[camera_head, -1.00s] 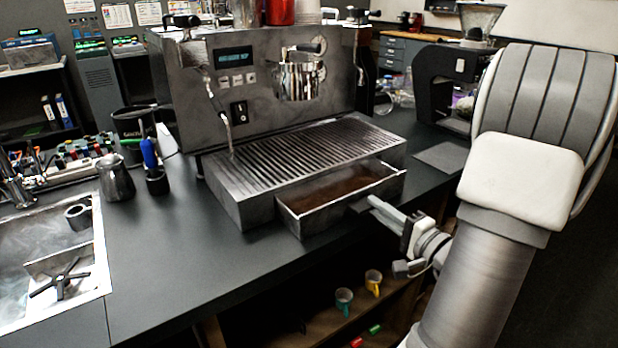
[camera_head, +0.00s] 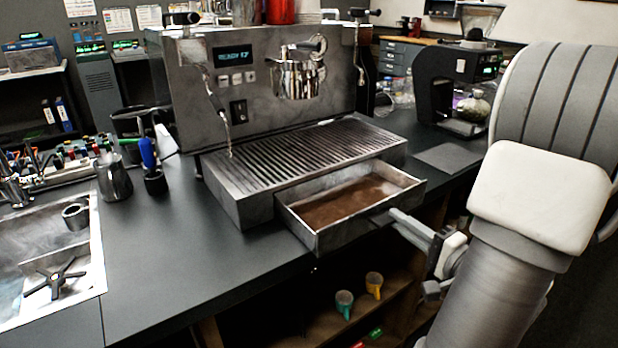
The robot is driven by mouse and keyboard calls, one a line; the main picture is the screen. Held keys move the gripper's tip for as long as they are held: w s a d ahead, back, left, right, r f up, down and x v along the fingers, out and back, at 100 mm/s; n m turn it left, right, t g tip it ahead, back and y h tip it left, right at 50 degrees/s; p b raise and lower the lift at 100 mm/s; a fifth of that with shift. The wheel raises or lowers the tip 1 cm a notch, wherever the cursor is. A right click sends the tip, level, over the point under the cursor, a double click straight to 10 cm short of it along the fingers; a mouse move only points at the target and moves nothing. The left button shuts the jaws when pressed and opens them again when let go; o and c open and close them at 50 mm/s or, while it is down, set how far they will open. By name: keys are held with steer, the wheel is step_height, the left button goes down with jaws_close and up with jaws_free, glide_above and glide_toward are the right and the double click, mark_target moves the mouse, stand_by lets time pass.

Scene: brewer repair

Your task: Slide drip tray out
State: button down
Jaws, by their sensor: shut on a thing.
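The drip tray (camera_head: 322,240) is a metal drawer with brown liquid or residue inside. It sticks partly out of the front of the espresso machine's base (camera_head: 232,208), below the ribbed grate (camera_head: 300,152). My gripper (camera_head: 392,217) is at the tray's front right side, shut on the tray's front edge or handle. The exact contact is small and partly hidden by the tray's front wall. The rear of the tray is hidden inside the base.
The counter (camera_head: 190,265) is clear left of the tray. A milk pitcher (camera_head: 114,180) and the sink (camera_head: 50,265) are farther left. A grinder (camera_head: 455,90) stands at the right. Cups, including a teal cup (camera_head: 344,303), sit on a shelf below the counter edge.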

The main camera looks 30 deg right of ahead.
steer(key=shift+s, duration=0.45)
steer(key=shift+s+d+b, duration=0.1)
steer(key=shift+s+b, duration=0.35)
steer(key=shift+s, duration=0.55)
steer(key=c, duration=0.9)
jaws_free()
steer(key=shift+o, duration=0.2)
steer(key=shift+s, duration=0.1)
